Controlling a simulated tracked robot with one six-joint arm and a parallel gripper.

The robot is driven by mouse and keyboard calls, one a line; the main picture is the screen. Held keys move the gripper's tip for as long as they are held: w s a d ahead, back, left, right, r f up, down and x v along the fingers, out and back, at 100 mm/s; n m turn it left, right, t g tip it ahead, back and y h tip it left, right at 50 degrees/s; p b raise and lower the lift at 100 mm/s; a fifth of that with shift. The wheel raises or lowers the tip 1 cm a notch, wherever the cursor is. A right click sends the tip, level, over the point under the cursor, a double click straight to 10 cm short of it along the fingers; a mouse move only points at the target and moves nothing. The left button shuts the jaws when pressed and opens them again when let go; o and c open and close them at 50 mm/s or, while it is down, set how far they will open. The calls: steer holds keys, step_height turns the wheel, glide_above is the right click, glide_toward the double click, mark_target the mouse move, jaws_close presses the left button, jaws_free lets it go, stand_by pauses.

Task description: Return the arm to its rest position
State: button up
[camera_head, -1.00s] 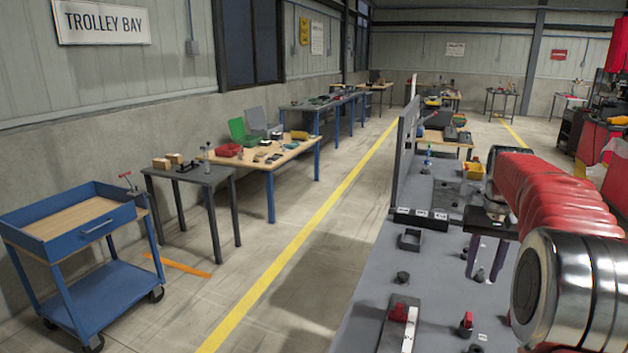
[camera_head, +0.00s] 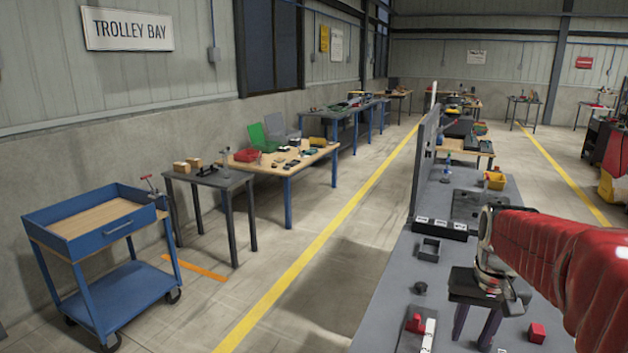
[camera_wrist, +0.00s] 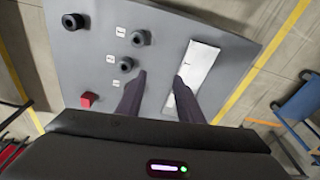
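My red-sleeved arm reaches in from the right in the head view. My gripper (camera_head: 476,325) points down over the grey workbench (camera_head: 385,298). In the wrist view its two dark fingers (camera_wrist: 158,98) stand apart with only bench surface visible between them, so it is open and empty. A white plate (camera_wrist: 197,72) lies on the bench beside the right finger. A red block (camera_wrist: 88,99) sits left of the fingers; a red block also shows in the head view (camera_head: 537,332). How high the fingertips are above the bench is hard to tell.
Several black round parts (camera_wrist: 139,38) with labels stand on the bench. A blue trolley (camera_head: 120,285) stands left across clear floor.

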steer(key=s+a+r+n+t, duration=0.1)
steer(key=s+a+n+t, duration=0.2)
steer(key=s+a, duration=1.2)
steer(key=shift+s+r+n+t+y, duration=0.3)
steer(key=shift+s+n+t, duration=0.1)
steer(key=shift+s, duration=0.35)
stand_by(0.7)
